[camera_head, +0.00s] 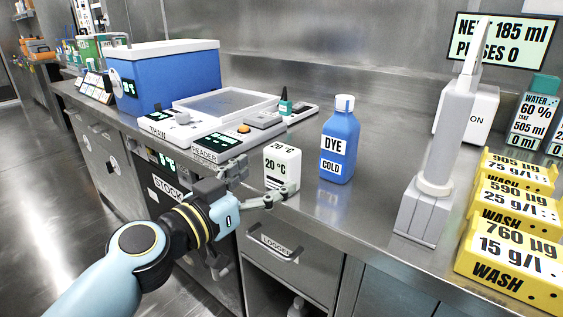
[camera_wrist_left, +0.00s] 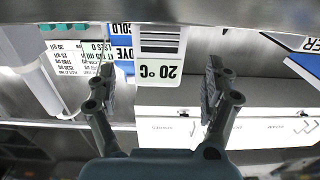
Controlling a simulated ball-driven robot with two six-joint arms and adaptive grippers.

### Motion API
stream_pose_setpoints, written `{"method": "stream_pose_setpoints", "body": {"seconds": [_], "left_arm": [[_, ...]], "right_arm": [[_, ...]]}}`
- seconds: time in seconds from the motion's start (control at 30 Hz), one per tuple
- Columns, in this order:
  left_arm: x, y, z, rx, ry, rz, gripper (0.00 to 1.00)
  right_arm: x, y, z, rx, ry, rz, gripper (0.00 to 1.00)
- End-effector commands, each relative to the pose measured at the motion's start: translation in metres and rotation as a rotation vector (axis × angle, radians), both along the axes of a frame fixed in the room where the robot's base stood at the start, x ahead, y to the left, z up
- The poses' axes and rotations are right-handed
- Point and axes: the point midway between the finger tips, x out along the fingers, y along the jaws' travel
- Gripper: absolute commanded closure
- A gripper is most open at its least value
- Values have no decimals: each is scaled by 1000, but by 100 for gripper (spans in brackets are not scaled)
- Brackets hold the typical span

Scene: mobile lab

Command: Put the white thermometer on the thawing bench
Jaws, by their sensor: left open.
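The white thermometer (camera_head: 282,168), a small upright block reading 20 °C, stands on the steel counter near its front edge, left of the blue dye bottle. It also shows upside down in the left wrist view (camera_wrist_left: 161,46). My left gripper (camera_head: 262,181) is open at the counter's front edge, its fingers spread towards the thermometer. In the left wrist view the thermometer appears between and beyond the two fingertips (camera_wrist_left: 160,72). Whether they touch it, I cannot tell. The thawing bench (camera_head: 159,132) is a white unit with a flat metal plate, farther back to the left. My right gripper is not in view.
The blue dye bottle (camera_head: 340,145) stands close right of the thermometer. A reader (camera_head: 218,143) lies between thermometer and thawing bench. A blue box (camera_head: 180,80) stands behind the bench. A grey dispenser (camera_head: 440,150) and yellow wash boxes (camera_head: 510,250) are at right.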

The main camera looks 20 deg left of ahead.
Motion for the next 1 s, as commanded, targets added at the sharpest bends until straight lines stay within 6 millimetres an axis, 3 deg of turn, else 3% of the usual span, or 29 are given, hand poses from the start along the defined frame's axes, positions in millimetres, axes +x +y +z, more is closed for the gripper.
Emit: {"method": "stream_pose_setpoints", "body": {"seconds": [0.4, 0.7, 1.0], "left_arm": [[49, -19, 4, -1, -1, 0, 15], [53, -20, 2, 0, 1, 0, 17], [53, -20, 3, 0, 0, 0, 56]], "right_arm": [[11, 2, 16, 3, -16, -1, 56], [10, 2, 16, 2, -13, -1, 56], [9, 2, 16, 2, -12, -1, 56]]}}
